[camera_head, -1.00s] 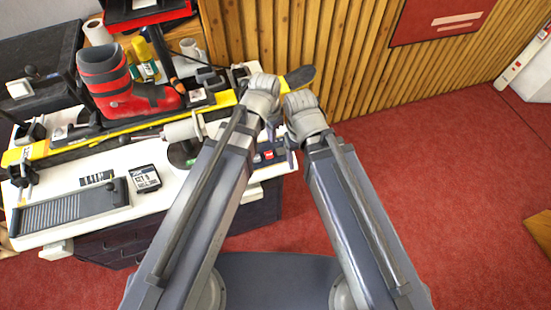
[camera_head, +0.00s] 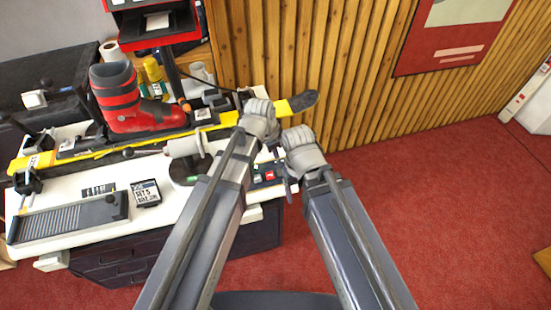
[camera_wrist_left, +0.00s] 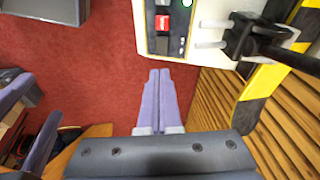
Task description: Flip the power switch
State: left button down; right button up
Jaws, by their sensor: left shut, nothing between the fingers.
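A small dark control panel (camera_head: 268,173) sits at the right front end of the white workbench, partly behind my left arm. In the left wrist view it carries a red rocker switch (camera_wrist_left: 162,23), a dark control (camera_wrist_left: 162,45) below it and a green light (camera_wrist_left: 186,3) at the top edge. I cannot tell which control is the power switch. My left gripper (camera_wrist_left: 159,75) is shut and empty, its fingertips just below the panel in that view and apart from the switch.
A yellow ski (camera_head: 85,158) lies along the bench (camera_head: 100,226) with a red boot (camera_head: 125,100) on it. A black clamp (camera_wrist_left: 250,38) stands close to the panel. The slatted wall (camera_head: 330,70) is behind; red floor (camera_head: 430,190) to the right is clear.

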pick_arm(q)
jog(key=b, duration=1)
send_over(277, 171)
jog(key=s+d, duration=0.1)
jog(key=s, duration=0.1)
notch_tip(277, 171, down, 10)
jog(key=shift+r, duration=0.1)
jog(key=f+b, duration=0.1)
jog(key=w+a+f+b, duration=0.1)
jog(key=shift+f, duration=0.4)
jog(key=shift+w+a+f+b, duration=0.1)
jog(key=shift+w+f+b, duration=0.1)
jog(key=shift+b, duration=0.1)
jog(key=shift+r, duration=0.1)
jog(key=shift+a+f+h+b, duration=0.4)
jog(key=shift+f+h+b, duration=0.3)
jog(key=shift+b, duration=0.3)
jog(key=shift+d+r+p, duration=0.1)
jog(key=shift+r+p, duration=0.15)
jog(key=shift+p, duration=0.1)
jog(key=shift+d, duration=0.1)
jog(key=shift+d+r, duration=0.15)
